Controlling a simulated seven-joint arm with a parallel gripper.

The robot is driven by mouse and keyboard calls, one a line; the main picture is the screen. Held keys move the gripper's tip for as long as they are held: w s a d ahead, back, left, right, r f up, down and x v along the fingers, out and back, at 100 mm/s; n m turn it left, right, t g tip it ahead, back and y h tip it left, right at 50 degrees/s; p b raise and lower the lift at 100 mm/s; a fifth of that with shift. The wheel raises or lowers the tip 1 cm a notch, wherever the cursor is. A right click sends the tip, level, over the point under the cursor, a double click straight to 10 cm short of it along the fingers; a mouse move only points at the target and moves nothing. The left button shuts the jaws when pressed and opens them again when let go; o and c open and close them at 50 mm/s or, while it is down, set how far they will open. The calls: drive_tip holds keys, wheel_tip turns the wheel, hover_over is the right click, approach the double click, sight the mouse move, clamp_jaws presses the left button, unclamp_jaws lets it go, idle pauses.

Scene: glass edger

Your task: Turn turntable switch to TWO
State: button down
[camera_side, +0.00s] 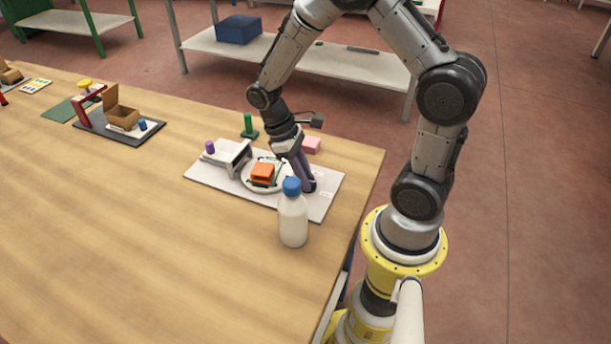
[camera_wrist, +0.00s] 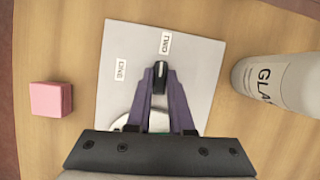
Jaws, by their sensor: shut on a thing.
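The turntable switch is a small black knob (camera_wrist: 160,72) on a pale grey base plate (camera_wrist: 205,60) in the wrist view. My gripper (camera_wrist: 160,98) has its two purple fingers closed on either side of the knob. The knob's long side points up the picture, towards the TWO label (camera_wrist: 165,43); the ONE label (camera_wrist: 120,69) lies to the left. In the side view my gripper (camera_side: 308,187) reaches down to the plate's right part and hides the switch. The round white turntable (camera_side: 248,182) carries an orange block (camera_side: 262,172).
A bottle (camera_side: 293,220) with a blue cap stands just in front of the plate, close to my gripper. A pink block (camera_side: 312,145) and a green post (camera_side: 249,124) stand behind. A grey bracket (camera_side: 238,156) stands left of the turntable. The table's front left is clear.

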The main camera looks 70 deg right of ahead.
drive_tip(key=shift+m, duration=0.6)
drive_tip(key=c, duration=0.8)
unclamp_jaws()
drive_tip(key=v, duration=1.4)
drive_tip(key=shift+d, duration=0.35)
drive_tip(key=shift+s, duration=0.1)
